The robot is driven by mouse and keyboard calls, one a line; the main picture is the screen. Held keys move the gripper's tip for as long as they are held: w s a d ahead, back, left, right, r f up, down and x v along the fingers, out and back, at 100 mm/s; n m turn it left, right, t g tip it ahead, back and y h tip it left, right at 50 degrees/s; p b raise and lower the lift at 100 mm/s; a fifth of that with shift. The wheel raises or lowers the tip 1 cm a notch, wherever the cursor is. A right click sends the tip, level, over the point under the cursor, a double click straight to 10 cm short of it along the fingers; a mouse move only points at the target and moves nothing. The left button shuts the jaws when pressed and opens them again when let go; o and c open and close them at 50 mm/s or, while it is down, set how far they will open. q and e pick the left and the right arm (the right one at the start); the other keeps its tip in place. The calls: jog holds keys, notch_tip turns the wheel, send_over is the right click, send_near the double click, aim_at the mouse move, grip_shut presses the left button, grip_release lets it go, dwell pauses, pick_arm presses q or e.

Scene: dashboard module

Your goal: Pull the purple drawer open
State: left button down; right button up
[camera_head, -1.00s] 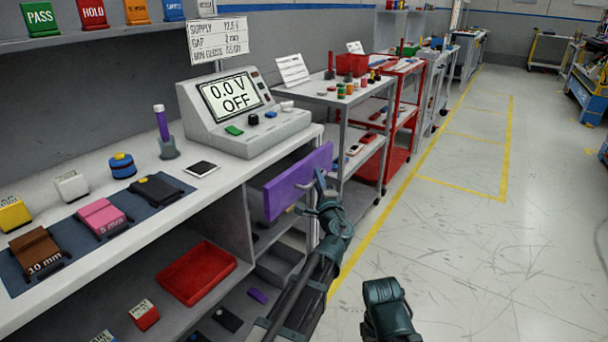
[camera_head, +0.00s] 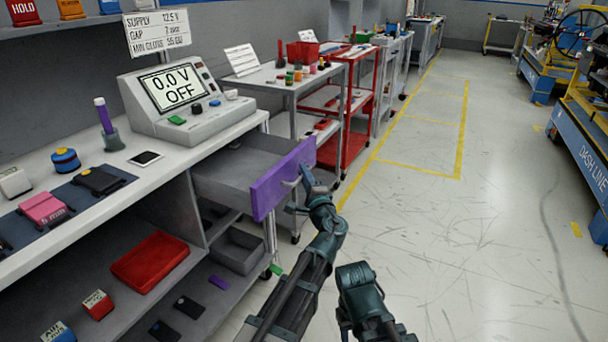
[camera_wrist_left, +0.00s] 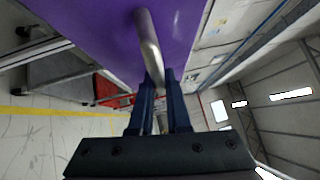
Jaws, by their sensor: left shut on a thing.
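The purple drawer front (camera_head: 278,180) stands out from the workbench, and the grey drawer box (camera_head: 232,170) behind it shows. Its interior looks empty where I can see it. My left gripper (camera_head: 303,182) is at the outer face of the front, shut on the drawer's metal handle. In the left wrist view the handle (camera_wrist_left: 149,42) runs down from the purple front (camera_wrist_left: 90,28) between the two fingers of the left gripper (camera_wrist_left: 160,85). My right arm shows at the bottom, low and apart from the drawer; its fingertips cannot be made out.
The workbench (camera_head: 150,182) carries a power supply (camera_head: 180,100) reading 0.0 V OFF. A red tray (camera_head: 150,260) lies on the shelf below. A grey cart (camera_head: 285,90) stands just beyond the drawer. The floor (camera_head: 450,240) to the right is clear.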

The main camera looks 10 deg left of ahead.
pick_arm(q)
jog(key=c, duration=0.9)
grip_release()
jog(key=shift+s, duration=0.15)
